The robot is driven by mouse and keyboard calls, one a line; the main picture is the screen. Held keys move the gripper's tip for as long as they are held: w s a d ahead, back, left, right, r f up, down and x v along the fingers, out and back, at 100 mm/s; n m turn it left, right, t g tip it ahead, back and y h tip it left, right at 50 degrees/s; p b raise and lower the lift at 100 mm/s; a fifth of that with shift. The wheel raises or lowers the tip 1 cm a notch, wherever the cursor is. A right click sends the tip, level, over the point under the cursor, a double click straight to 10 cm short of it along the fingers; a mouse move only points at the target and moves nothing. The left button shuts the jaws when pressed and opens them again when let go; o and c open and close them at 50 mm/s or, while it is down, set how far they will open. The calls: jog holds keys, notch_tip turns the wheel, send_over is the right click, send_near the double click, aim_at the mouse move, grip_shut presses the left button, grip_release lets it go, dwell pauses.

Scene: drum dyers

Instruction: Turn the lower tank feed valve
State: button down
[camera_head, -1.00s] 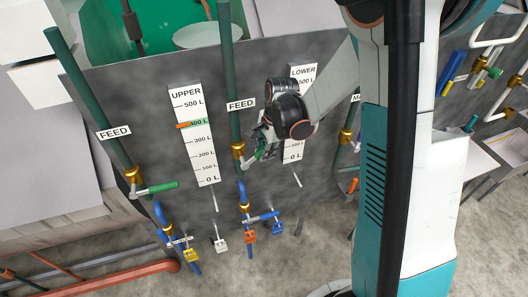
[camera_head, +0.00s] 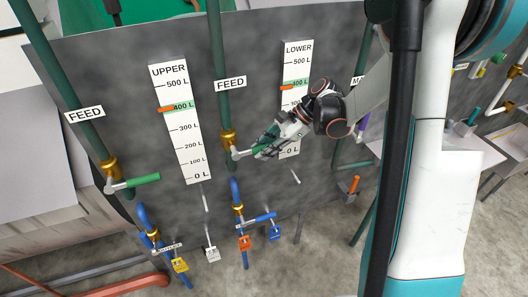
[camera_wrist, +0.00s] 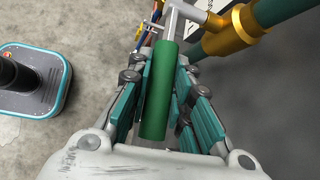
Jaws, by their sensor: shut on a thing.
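The lower tank feed valve has a brass body (camera_head: 228,138) on the green pipe marked FEED, left of the LOWER gauge (camera_head: 297,62). Its lever has a pale stem and a green grip (camera_head: 266,146), pointing right and slightly up. My gripper (camera_head: 268,143) is at that grip and partly hides it. In the wrist view the green grip (camera_wrist: 158,92) lies lengthwise between the fingers of my gripper (camera_wrist: 160,88), which is shut on it. The brass body also shows in the wrist view (camera_wrist: 232,30). The orange marker on the LOWER gauge is by the green 400 L band.
Another feed valve with a green handle (camera_head: 140,180) is at the left. The UPPER gauge (camera_head: 180,125) has its orange marker by 400 L. Blue outlet valves with yellow (camera_head: 180,265) and orange (camera_head: 246,243) tags are below. The grey panel stands close behind my gripper.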

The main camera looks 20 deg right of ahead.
jog(key=shift+f, duration=0.15)
dwell(0.3)
jog(key=c, duration=1.4)
grip_release()
jog(key=shift+c, duration=0.2)
jog(key=v, duration=1.2)
